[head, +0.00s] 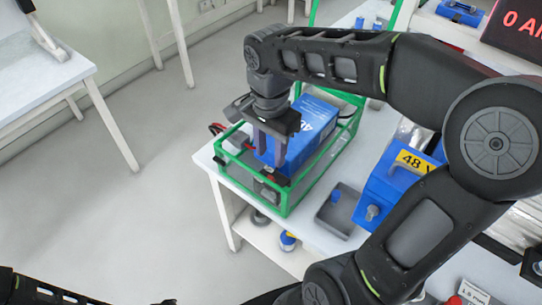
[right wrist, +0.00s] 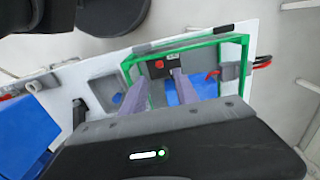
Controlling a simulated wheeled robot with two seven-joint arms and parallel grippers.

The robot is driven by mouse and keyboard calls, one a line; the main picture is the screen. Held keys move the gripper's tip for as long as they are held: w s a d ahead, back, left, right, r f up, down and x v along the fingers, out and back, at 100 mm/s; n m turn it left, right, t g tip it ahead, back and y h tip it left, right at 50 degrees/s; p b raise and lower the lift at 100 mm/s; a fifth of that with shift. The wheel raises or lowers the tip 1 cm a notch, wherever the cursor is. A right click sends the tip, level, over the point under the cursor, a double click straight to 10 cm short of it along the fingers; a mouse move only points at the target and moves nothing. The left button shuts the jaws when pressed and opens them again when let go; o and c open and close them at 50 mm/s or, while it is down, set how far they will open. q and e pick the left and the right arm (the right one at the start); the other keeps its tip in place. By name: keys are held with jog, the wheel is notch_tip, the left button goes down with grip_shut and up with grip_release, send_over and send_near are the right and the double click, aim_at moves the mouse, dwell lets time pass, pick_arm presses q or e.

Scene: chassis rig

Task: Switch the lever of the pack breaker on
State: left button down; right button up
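A blue pack (head: 315,118) stands inside a green-edged frame (head: 277,204) on the white bench; it also shows in the right wrist view (right wrist: 205,88). A dark panel with a red round part and a small white label (right wrist: 155,66) is at the frame's end in the right wrist view, seemingly the breaker. I cannot make out its lever or the lever's position. My right gripper (head: 269,158) points down over the near end of the frame.
A grey tray (head: 340,228) sits right of the frame, and a blue unit marked 48 V (head: 385,187) lies beyond it. Red cables (right wrist: 262,62) leave the frame's side. A lower shelf (head: 262,240) holds small round items. Open floor lies left of the bench.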

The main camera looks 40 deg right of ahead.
aim_at(270, 177)
jog(key=shift+s+a, duration=0.1)
jog(key=shift+s, duration=0.05)
jog(key=shift+f, duration=3.95)
grip_shut()
